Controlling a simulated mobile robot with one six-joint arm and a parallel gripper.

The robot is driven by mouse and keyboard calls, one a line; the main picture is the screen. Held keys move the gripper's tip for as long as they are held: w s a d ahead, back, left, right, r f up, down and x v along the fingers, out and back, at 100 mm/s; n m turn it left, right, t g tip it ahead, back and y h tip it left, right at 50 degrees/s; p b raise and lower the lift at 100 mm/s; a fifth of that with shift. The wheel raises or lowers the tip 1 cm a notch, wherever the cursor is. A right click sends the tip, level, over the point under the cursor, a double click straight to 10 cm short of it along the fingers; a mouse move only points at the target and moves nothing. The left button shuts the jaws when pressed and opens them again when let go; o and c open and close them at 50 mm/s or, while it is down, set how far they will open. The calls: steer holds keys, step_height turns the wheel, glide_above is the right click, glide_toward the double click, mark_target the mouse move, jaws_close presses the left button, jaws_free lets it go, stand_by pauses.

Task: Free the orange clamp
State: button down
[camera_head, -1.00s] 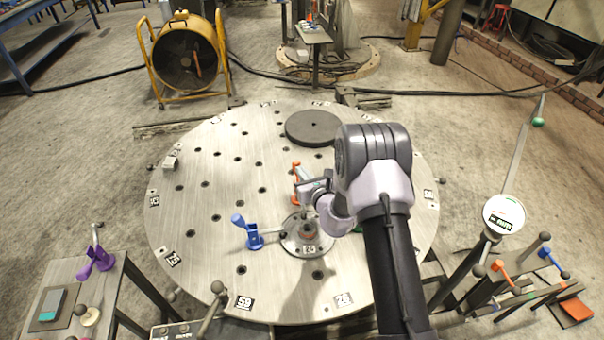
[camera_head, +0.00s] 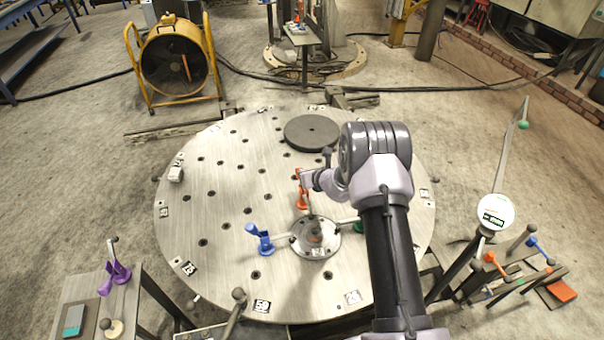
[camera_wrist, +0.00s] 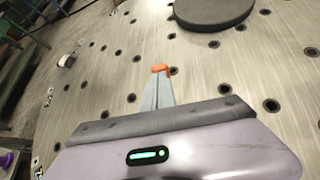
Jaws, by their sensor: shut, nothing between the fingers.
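The orange clamp (camera_head: 301,199) stands on the round steel table, behind the flanged disc (camera_head: 316,240) that lies near the table's front. Its bar runs toward the disc; whether it presses on the disc I cannot tell. My gripper (camera_head: 308,178) is shut and empty, right beside the upper part of the orange clamp. In the wrist view my shut fingers (camera_wrist: 158,92) point at an orange piece (camera_wrist: 160,69) just at their tips; whether they touch is unclear. The clamp's lower part is hidden there.
A blue clamp (camera_head: 262,241) stands left of the disc, and a green clamp (camera_head: 360,226) shows partly behind my arm. A dark round plate (camera_head: 312,132) lies at the back of the table (camera_head: 215,245). A purple clamp (camera_head: 115,276) stands on the left side stand.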

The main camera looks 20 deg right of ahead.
steer(key=shift+d+b+x, duration=0.15)
steer(key=shift+b+x, duration=0.6)
steer(key=shift+x, duration=0.1)
steer(key=shift+d+b+x, duration=0.15)
steer(key=shift+b+x, duration=0.55)
steer(key=shift+x, duration=0.2)
steer(key=shift+w, duration=0.35)
steer(key=shift+s+r, duration=0.2)
